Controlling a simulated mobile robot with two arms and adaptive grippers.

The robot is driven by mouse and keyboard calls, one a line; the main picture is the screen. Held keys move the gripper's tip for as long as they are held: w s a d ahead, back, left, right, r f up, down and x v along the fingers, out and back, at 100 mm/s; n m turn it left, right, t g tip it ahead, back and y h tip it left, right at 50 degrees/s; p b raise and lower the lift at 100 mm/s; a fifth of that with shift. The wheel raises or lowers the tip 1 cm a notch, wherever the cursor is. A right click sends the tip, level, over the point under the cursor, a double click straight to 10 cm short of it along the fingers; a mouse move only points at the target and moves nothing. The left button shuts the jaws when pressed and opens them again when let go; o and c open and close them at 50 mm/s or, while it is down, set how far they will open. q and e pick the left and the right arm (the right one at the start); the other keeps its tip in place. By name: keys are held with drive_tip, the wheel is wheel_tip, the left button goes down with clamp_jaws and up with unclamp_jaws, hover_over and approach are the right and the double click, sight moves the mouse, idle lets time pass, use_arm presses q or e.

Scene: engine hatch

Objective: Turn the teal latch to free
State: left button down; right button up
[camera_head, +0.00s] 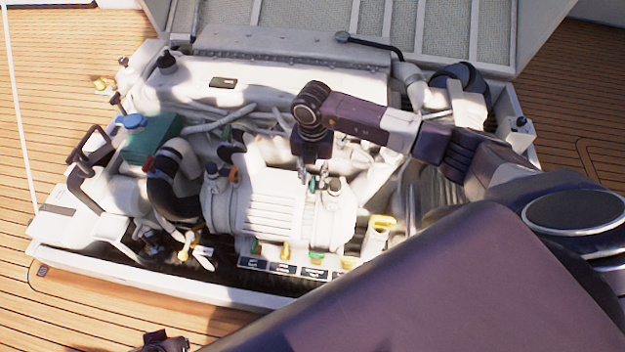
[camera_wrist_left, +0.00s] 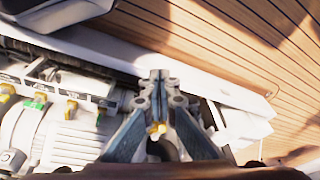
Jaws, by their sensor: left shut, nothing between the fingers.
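A small teal piece (camera_head: 312,184), likely the teal latch, shows on top of the pale engine housing (camera_head: 268,208) in the head view. My right gripper (camera_head: 310,178) points down right at it, and its fingers partly hide the piece. Whether they touch it or close on it is too small to tell. My left gripper (camera_wrist_left: 160,76) is shut and empty in the left wrist view, beside the hatch's white edge and apart from the engine's levers.
Green, orange and yellow levers (camera_head: 285,250) stand along the engine's front above a row of dark labels (camera_head: 314,273). A teal tank (camera_head: 152,137) with a blue cap and a black hose (camera_head: 175,185) are at left.

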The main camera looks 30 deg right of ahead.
drive_tip(key=shift+f, duration=0.6)
use_arm(q)
drive_tip(key=shift+r, duration=0.5)
use_arm(e)
clamp_jaws()
